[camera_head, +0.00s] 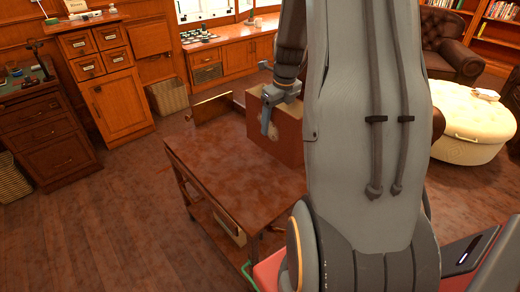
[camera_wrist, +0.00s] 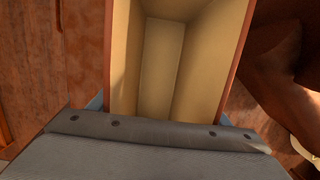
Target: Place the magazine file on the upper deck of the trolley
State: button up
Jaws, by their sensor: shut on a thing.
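The magazine file (camera_head: 288,132) is a reddish-brown, open-topped box with a pale inside. It is upright at the far right part of the trolley's upper deck (camera_head: 215,165); I cannot tell whether its base touches the wood. My gripper (camera_head: 267,118) is shut on the file's wall at its upper left. In the wrist view the file's pale, empty inside (camera_wrist: 165,60) opens toward the camera, with the blue-grey gripper across the near side. My arm hides the right part of the trolley in the head view.
The near and left parts of the deck are bare. A raised wooden panel (camera_head: 212,108) stands at the deck's far left edge. A pale object (camera_head: 230,226) is on the lower shelf. Cabinets (camera_head: 112,95) stand at left; a cream ottoman (camera_head: 472,122) is at right.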

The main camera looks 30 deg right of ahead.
jog(key=shift+f, duration=3.9)
jog(key=o, duration=1.3)
jog(key=shift+f, duration=0.1)
notch_tip(320, 180, up, 12)
jog(key=s, duration=0.2)
jog(key=s+a+n, duration=0.5)
jog(key=a+n, duration=0.3)
jog(key=n, duration=0.3)
jog(key=s+a+r+n+g, duration=0.1)
jog(key=s+a+n, duration=0.5)
jog(key=n, duration=0.5)
jog(key=s+a+n, duration=0.5)
jog(key=a+n, duration=0.6)
jog(key=shift+s+r+n+g, duration=0.3)
jog(key=shift+s+r+g, duration=0.05)
jog(key=shift+g, duration=0.05)
